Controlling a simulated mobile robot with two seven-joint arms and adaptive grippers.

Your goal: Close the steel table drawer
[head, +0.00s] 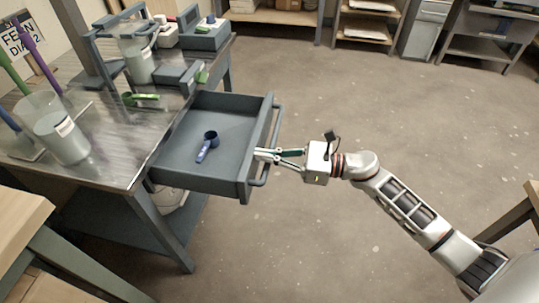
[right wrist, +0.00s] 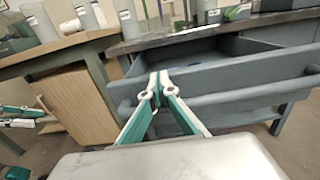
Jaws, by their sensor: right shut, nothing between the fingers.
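The grey steel drawer (head: 224,180) is pulled well out from under the steel table (head: 105,165). A blue scoop (head: 208,147) lies inside it. Its front panel carries a long bar handle (head: 275,125). Green-and-white parts, seemingly my left gripper (right wrist: 20,117), show at the left edge of that view, too small to read.
On the table stand a clear bucket (head: 62,138), another container (head: 138,62) on a stand, a green scoop (head: 140,98) and grey devices. A wooden-topped bench (head: 20,215) is at the lower left. The floor (head: 390,120) right of the drawer is clear.

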